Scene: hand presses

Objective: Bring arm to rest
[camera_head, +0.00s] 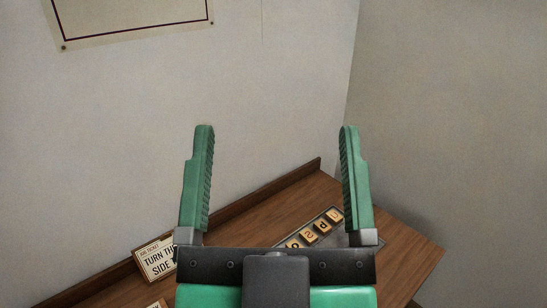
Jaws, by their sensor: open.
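My gripper (274,150) is in the lower middle of the view, with its two green ridged fingers pointing up and spread wide apart. Nothing is between the fingers except the view of the wall and bench behind. The black palm and green body of the gripper cover part of the bench below.
A wooden bench (400,245) with a raised back edge runs along the wall. A dark tray (334,214) holding several letter blocks (309,237) lies on it, partly hidden by my gripper. A job ticket card (155,259) stands at left. A framed sheet (130,18) hangs on the wall.

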